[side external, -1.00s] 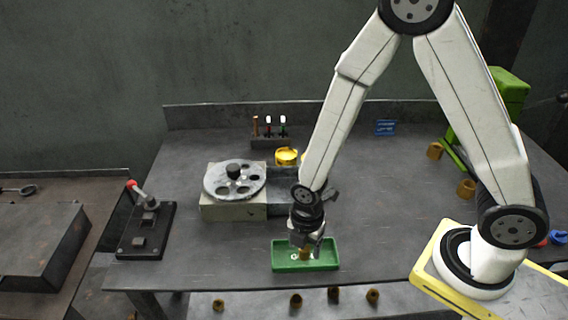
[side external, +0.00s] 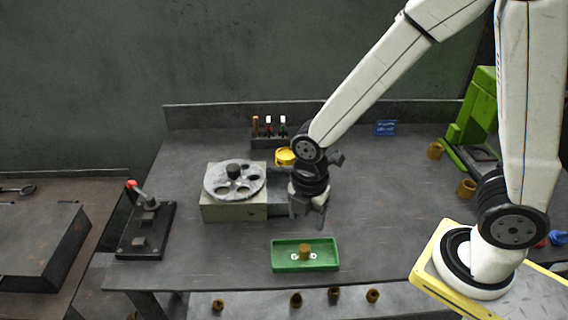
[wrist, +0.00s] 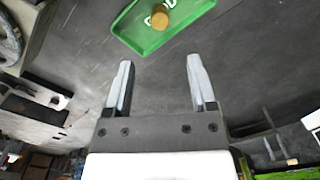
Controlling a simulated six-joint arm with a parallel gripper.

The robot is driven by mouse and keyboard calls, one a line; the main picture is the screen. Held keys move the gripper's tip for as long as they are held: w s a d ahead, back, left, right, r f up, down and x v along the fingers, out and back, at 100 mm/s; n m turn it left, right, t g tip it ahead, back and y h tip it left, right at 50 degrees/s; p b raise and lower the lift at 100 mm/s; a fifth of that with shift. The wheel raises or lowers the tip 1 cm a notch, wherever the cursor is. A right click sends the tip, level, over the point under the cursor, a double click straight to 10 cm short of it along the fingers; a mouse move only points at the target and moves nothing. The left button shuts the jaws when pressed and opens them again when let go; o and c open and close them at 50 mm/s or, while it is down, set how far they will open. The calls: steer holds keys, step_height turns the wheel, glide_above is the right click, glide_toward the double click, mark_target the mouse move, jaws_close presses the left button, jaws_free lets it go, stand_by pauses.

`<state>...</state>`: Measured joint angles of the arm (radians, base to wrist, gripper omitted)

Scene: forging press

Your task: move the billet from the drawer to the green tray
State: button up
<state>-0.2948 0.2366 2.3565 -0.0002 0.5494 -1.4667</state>
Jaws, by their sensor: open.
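The billet (side external: 305,252), a small brown cylinder, stands upright in the green tray (side external: 279,264) near the front edge of the table. In the wrist view the billet (wrist: 160,20) shows at the top, on the floor of the tray (wrist: 141,42), partly over white lettering. My gripper (side external: 308,222) is above and behind the tray, clear of the billet. Its two fingers (wrist: 160,88) are apart with nothing between them. The drawer (side external: 282,203) sits beside the disc machine, partly hidden behind my gripper.
The machine with a round holed disc (side external: 234,181) stands left of my gripper. A red-knobbed lever (side external: 140,190) is farther left. A yellow round part (side external: 286,157) lies behind. A green press (side external: 475,120) stands at the right.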

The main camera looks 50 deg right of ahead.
steer(key=shift+r, duration=0.65)
steer(key=d+m+t, duration=0.1)
steer(key=d+m, duration=0.3)
steer(key=m, duration=0.6)
steer(key=s+d+r+m+t, duration=0.1)
steer(key=d+m, duration=0.4)
steer(key=m, duration=0.5)
steer(key=shift+r+t, duration=0.2)
steer(key=shift+t, duration=0.1)
